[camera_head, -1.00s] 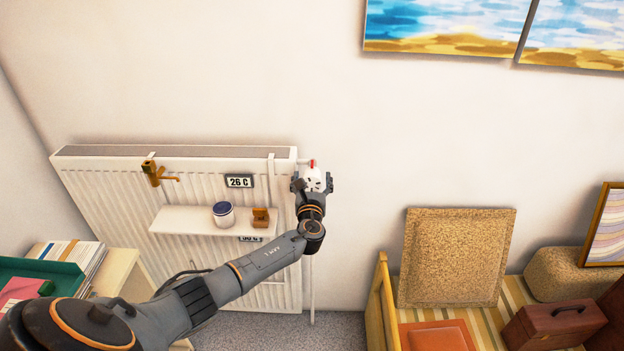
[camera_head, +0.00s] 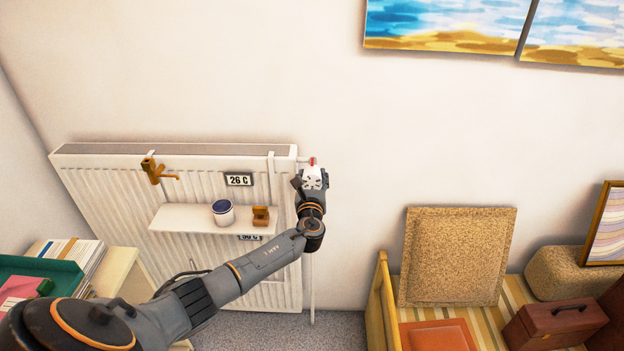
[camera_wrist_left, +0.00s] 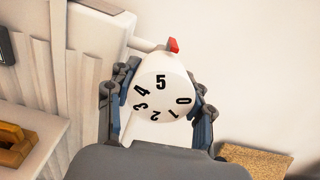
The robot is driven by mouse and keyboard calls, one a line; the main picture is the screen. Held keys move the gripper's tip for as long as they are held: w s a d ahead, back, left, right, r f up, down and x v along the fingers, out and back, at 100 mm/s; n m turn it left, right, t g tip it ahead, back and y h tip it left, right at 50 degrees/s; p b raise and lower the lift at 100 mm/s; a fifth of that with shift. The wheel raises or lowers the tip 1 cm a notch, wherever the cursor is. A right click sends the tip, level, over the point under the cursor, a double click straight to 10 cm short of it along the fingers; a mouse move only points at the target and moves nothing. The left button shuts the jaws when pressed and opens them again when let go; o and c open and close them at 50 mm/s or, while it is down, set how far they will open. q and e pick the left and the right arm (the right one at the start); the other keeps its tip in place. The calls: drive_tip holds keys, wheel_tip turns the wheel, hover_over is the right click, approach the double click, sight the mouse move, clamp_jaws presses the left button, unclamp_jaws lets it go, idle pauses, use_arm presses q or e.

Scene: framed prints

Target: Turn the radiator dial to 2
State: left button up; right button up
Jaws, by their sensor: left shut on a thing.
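The white radiator dial (camera_head: 314,173) is on the valve at the radiator's upper right corner. In the left wrist view the dial (camera_wrist_left: 163,98) shows its numbered face, with the 5 uppermost, the 4, 3 and 2 down the left and the 0 at right. A red marker (camera_wrist_left: 173,45) sits above the dial, nearest the 5 and a little to its right. My left gripper (camera_head: 312,181) is shut on the dial, with one finger on each side of it in the wrist view. My right gripper is not in view.
The radiator (camera_head: 90,190) carries a shelf (camera_head: 180,222) with a blue-topped jar (camera_head: 222,212) and a small wooden item (camera_head: 261,216). A brass tap-like fitting (camera_head: 154,171) and a "26 C" display (camera_head: 239,179) are above. Bare wall lies right of the dial.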

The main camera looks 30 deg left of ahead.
use_arm(q)
drive_tip(key=n+b, duration=0.4)
drive_tip(key=n, duration=0.1)
drive_tip(key=shift+d+f, duration=0.1)
drive_tip(key=shift+f, duration=0.05)
drive_tip(key=n+b, duration=0.2)
drive_tip(key=n, duration=0.1)
drive_tip(key=shift+w, duration=0.1)
drive_tip(key=shift+r+n+b, duration=0.2)
drive_tip(key=shift+n+b, duration=0.45)
drive_tip(key=shift+n, duration=0.15)
drive_tip(key=shift+r, duration=0.1)
drive_tip(key=o, duration=1.2)
